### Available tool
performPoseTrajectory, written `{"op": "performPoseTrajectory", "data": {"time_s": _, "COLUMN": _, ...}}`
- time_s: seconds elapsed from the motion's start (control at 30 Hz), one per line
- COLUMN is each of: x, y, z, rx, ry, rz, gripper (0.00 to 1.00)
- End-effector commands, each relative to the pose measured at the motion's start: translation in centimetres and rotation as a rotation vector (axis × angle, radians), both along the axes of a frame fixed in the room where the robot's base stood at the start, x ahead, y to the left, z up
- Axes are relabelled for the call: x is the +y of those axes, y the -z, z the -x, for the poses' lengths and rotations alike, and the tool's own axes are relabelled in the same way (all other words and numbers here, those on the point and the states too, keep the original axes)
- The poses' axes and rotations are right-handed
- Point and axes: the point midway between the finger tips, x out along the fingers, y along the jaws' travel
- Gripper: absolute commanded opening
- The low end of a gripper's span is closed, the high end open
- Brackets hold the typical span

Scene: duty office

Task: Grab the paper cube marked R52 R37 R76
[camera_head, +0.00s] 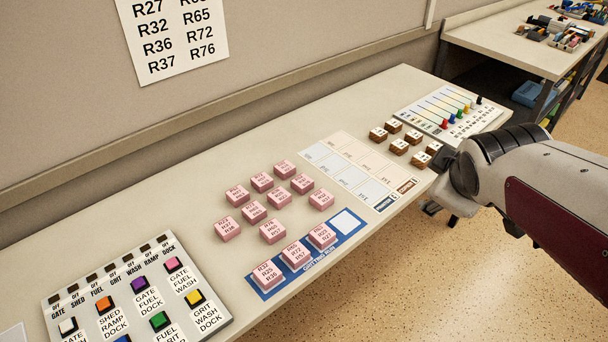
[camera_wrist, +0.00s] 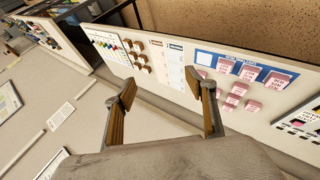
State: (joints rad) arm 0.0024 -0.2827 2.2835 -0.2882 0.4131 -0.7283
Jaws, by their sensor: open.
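Several pink paper cubes lie on the long desk; their printed R codes are too small to read surely, so I cannot tell which is marked R52 R37 R76. One loose cube (camera_head: 273,231) is nearest the blue strip (camera_head: 337,236). Three cubes, including the left one (camera_head: 267,275), sit on the strip, and its right slot is blank white. The cubes also show right of centre in the wrist view (camera_wrist: 233,99). My gripper (camera_wrist: 165,92) is open and empty, its fingers wide apart. In the head view it is partly hidden by my arm at the desk's right front edge, away from the cubes.
Brown cubes (camera_head: 399,146) and a slider panel (camera_head: 447,112) are at the desk's right. A pale printed card (camera_head: 352,172) lies between them and the pink cubes. A button panel (camera_head: 137,300) is at the left. A wall sheet (camera_head: 174,38) lists R codes.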

Motion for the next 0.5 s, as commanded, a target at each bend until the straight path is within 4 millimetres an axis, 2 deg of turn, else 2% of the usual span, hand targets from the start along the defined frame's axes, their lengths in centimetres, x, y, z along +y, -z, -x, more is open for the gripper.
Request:
{"op": "performPoseTrajectory", "data": {"time_s": 0.1, "x": 0.1, "y": 0.3, "z": -3.0, "rx": -0.014, "ry": -0.110, "rz": 0.097, "gripper": 0.56}}
{"op": "performPoseTrajectory", "data": {"time_s": 0.5, "x": 1.6, "y": 2.0, "z": -12.2, "rx": -0.079, "ry": -0.490, "rz": 0.428, "gripper": 0.56}}
